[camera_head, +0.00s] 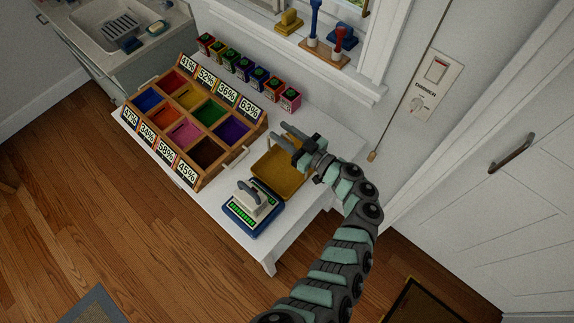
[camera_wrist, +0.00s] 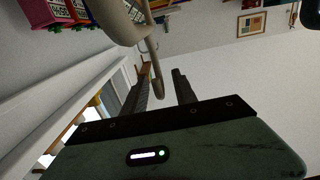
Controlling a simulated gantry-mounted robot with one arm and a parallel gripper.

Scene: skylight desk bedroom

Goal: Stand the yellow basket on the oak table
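The yellow basket (camera_head: 272,181) stands on the white table (camera_head: 231,218), near its right end. My gripper (camera_head: 276,137) is over the basket's far side, and its two fingers point left. My wrist hides part of the basket's right side. I cannot make out an oak table.
A blue scale (camera_head: 240,219) carrying a pale handled object stands in front of the basket. A compartment tray (camera_head: 213,165) with percent labels is to the left. Several small coloured boxes (camera_head: 257,76) line the wall. A sill with stamps (camera_head: 324,53) is above.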

